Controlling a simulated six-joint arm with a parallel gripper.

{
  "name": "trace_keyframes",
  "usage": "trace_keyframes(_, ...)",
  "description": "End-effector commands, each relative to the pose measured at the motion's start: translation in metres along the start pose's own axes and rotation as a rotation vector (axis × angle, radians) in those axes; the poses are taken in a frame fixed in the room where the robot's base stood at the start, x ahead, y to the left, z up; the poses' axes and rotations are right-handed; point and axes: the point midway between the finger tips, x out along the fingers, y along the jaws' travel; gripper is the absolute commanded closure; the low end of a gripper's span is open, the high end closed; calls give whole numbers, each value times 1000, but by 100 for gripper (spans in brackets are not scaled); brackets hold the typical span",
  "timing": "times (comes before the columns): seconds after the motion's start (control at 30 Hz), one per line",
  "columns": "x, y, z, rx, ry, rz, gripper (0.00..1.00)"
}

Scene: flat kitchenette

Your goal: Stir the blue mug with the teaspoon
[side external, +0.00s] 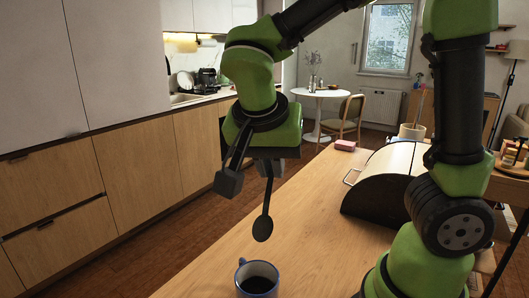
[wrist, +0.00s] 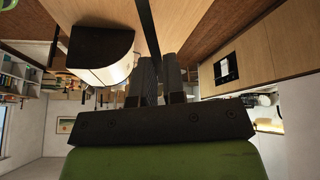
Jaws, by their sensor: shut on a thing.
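The blue mug (side external: 244,274) stands upright on the wooden counter at the bottom of the side view, with dark liquid inside and its handle at the upper left. The dark teaspoon (side external: 263,228) hangs nearly upright, bowl down, above the mug and apart from it. My gripper (side external: 268,167) is shut on the upper part of its handle. In the wrist view, the handle (wrist: 149,30) runs up from between the two dark fingers of my gripper (wrist: 162,66). The spoon's bowl and the mug do not show in that view.
A dark rounded bread box (side external: 380,190) stands on the counter right of the spoon; it also shows in the wrist view (wrist: 98,45). A pink block (side external: 345,145) lies at the far end, near a pale cup (side external: 412,131). The counter (side external: 300,220) around the mug is clear.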

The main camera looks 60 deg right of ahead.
Motion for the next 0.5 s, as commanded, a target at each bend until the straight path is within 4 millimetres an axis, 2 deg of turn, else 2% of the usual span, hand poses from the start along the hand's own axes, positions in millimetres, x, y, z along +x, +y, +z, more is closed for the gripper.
trace_keyframes(0.2, 0, 8, 15, 572, 118, 364, 100)
trace_keyframes(0.37, -3, 13, 22, 968, 160, 695, 100)
trace_keyframes(0.5, -8, 16, 26, 1348, 151, 1100, 100)
